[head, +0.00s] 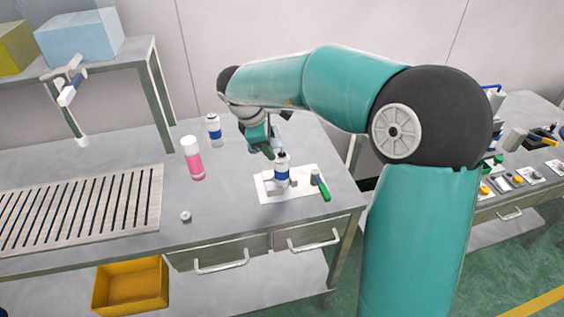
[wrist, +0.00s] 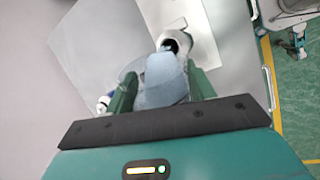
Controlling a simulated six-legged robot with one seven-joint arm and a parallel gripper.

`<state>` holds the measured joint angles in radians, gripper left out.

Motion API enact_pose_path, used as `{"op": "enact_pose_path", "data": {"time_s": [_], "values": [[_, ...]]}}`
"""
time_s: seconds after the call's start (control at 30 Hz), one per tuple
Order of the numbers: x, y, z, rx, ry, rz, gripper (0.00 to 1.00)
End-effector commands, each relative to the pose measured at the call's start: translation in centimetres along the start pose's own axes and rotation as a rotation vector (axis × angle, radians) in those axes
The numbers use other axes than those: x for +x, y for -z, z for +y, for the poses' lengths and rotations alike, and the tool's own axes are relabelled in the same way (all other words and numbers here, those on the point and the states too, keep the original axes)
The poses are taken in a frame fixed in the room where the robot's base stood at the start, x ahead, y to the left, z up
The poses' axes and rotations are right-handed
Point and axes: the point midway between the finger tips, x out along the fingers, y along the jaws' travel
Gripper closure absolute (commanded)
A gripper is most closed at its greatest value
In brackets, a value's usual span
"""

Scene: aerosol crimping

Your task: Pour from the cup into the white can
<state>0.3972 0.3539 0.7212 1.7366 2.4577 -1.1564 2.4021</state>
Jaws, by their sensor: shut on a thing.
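My gripper (wrist: 160,84) is shut on a bluish, see-through cup (wrist: 163,72), which sits between its green fingers in the wrist view. The white can (wrist: 177,40) is just beyond the cup, its dark open mouth close to the cup's far end. In the head view my gripper (head: 266,142) is above and slightly left of the white can (head: 282,172), which has a blue band and stands upright in a holder on a white sheet. The cup is mostly hidden there by my gripper. I cannot tell whether liquid is flowing.
A green-handled tool (head: 322,187) is right of the can. A pink-and-white can (head: 193,160), another blue-banded can (head: 214,127) and a small cap (head: 186,216) stand to the left. A slatted grate (head: 80,210) covers the bench's left part. The bench between is clear.

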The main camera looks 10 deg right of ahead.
Motion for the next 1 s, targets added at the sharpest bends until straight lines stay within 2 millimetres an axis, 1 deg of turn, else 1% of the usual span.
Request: {"op": "enact_pose_path", "data": {"time_s": [0.33, 0.57, 0.9, 1.0], "values": [[0.03, 0.01, -0.02, 0.002, 0.003, 0.009, 0.7], [0.03, -0.26, -0.08, 0.025, 0.038, 0.127, 0.7], [0.03, -0.15, -0.12, 0.024, 0.041, 0.136, 0.7], [0.08, -0.36, -0.1, 0.034, 0.052, 0.17, 0.7]]}}
